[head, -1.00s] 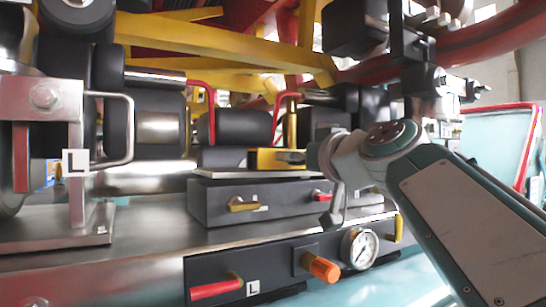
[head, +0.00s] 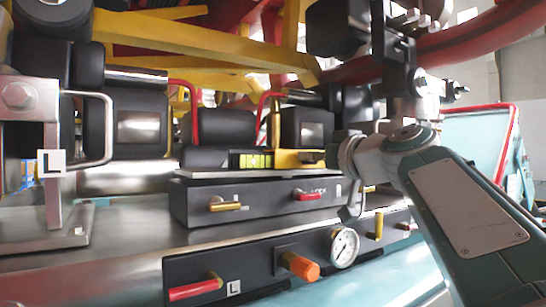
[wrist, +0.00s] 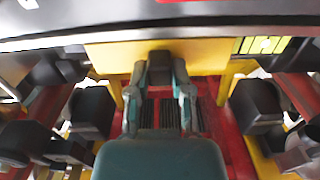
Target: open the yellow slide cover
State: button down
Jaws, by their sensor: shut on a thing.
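The yellow slide cover (head: 284,160) sits on top of the dark box in the head view, right of a bright yellow-green level vial (head: 251,160) that lies uncovered. The cover also shows in the wrist view (wrist: 112,57), beside the striped vial (wrist: 262,45). My gripper (head: 325,156) is at the cover's right end. In the wrist view my gripper (wrist: 160,82) has its fingers shut on the cover's dark handle (wrist: 160,66). The fingertips are partly hidden in the head view.
The dark box (head: 255,203) carries a brass handle (head: 224,204) and a red handle (head: 306,195). Below are a gauge (head: 344,246), an orange knob (head: 300,266) and a red lever (head: 196,289). A metal bracket (head: 100,128) stands left. Yellow beams and a red rail pass overhead.

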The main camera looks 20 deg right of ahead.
jog(key=d, duration=0.1)
jog(key=w+d, duration=0.1)
jog(key=d, duration=0.3)
jog(key=shift+w, duration=0.3)
jog(key=c, duration=0.5)
grip_release()
jog(key=shift+w+a+f, duration=0.1)
jog(key=v, duration=1.2)
